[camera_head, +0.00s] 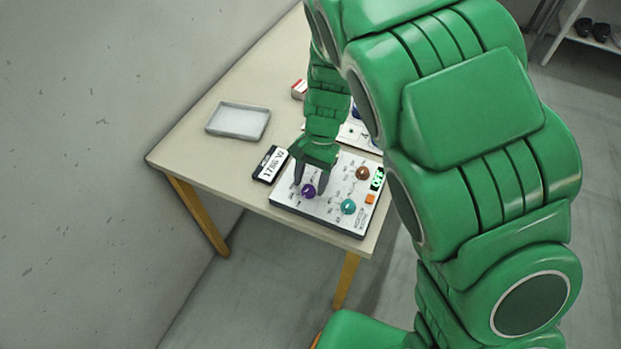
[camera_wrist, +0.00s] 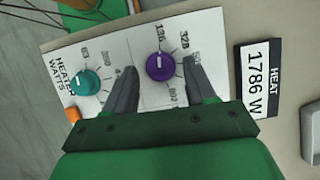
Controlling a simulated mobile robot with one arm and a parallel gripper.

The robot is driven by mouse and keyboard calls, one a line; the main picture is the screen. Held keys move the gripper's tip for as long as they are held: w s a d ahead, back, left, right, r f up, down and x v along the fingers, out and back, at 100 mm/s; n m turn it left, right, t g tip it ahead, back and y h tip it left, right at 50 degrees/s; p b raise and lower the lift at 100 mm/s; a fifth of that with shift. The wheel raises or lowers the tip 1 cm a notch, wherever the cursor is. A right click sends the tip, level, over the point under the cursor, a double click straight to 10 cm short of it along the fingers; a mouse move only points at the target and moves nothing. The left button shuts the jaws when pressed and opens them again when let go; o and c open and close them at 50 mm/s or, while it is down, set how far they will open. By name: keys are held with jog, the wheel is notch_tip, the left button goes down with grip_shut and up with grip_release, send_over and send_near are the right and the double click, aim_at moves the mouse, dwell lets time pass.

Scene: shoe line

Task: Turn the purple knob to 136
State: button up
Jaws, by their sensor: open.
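The purple knob (camera_head: 308,190) is on the white control panel (camera_head: 332,217) near the table's front corner. In the wrist view the purple knob (camera_wrist: 160,67) shows a white pointer mark directed up, roughly toward the printed 136; 328 is printed to the right of that. My gripper (camera_head: 310,187) is open, pointing down at the panel. In the wrist view my gripper (camera_wrist: 158,64) has one finger on each side of the purple knob, with a visible gap on both sides. I cannot tell how far the fingertips reach down beside it.
A grey tray (camera_head: 238,121) sits further left on the table.

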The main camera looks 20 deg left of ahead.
jog(key=v, duration=0.7)
jog(key=shift+r, duration=0.35)
jog(key=shift+w+d, duration=0.1)
jog(key=shift+w, duration=0.05)
jog(key=s+d+r+m+y, duration=0.1)
jog(key=s+d+r, duration=0.1)
jog(key=d+r, duration=0.45)
jog(key=s+d+r+m, duration=0.1)
jog(key=s+d+r, duration=0.2)
jog(key=d, duration=0.7)
jog(key=s+d+r+n+t+h, duration=0.1)
jog(key=s+d+r+n+t, duration=0.1)
jog(key=s+d, duration=1.3)
jog(key=d+r, duration=0.1)
jog(key=d, duration=0.2)
jog(key=shift+r+t, duration=0.3)
jog(key=shift+t, duration=0.1)
